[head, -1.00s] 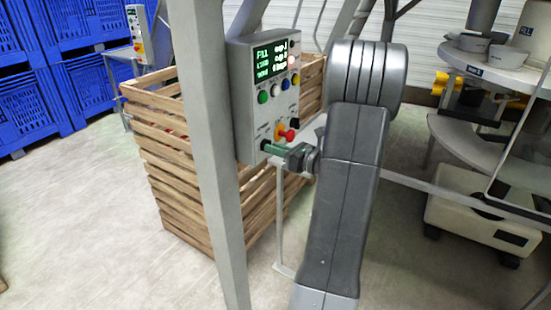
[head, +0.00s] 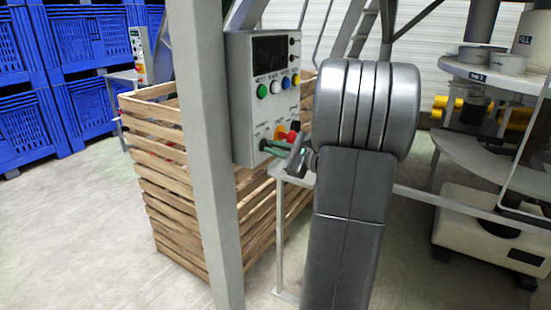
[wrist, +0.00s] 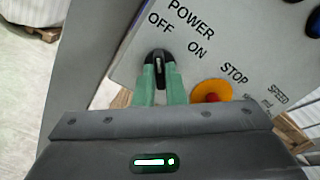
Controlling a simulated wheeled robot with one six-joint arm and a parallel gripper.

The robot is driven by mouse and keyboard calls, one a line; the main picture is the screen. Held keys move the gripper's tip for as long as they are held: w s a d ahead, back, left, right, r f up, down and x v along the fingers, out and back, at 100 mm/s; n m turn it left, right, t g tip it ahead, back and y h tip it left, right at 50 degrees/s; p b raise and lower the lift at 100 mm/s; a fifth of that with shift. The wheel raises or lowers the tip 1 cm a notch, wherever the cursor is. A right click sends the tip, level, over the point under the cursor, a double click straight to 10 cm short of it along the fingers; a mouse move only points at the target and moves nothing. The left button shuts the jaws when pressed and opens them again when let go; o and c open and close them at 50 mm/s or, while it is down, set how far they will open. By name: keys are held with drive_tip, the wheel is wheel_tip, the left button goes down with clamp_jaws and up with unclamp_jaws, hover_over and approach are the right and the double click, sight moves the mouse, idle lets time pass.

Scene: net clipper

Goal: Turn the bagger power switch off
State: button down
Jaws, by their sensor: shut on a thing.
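The green fingertips of my gripper (wrist: 158,88) are shut on the switch from both sides. In the head view my gripper (head: 270,148) is at the lower front of the box, where the switch is largely hidden by the fingers.
The red stop button on its yellow base (wrist: 211,92) is close to the right of my fingers. A grey post (head: 205,150) stands left of the box. A wooden crate (head: 170,190) is behind it. A white machine (head: 490,230) stands at the right.

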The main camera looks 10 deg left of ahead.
drive_tip(key=shift+n+b, duration=0.55)
drive_tip(key=shift+n, duration=0.05)
drive_tip(key=c, duration=1.5)
unclamp_jaws()
drive_tip(key=v, duration=1.3)
drive_tip(key=shift+d, duration=0.4)
drive_tip(key=shift+s, duration=0.1)
drive_tip(key=x, duration=1.4)
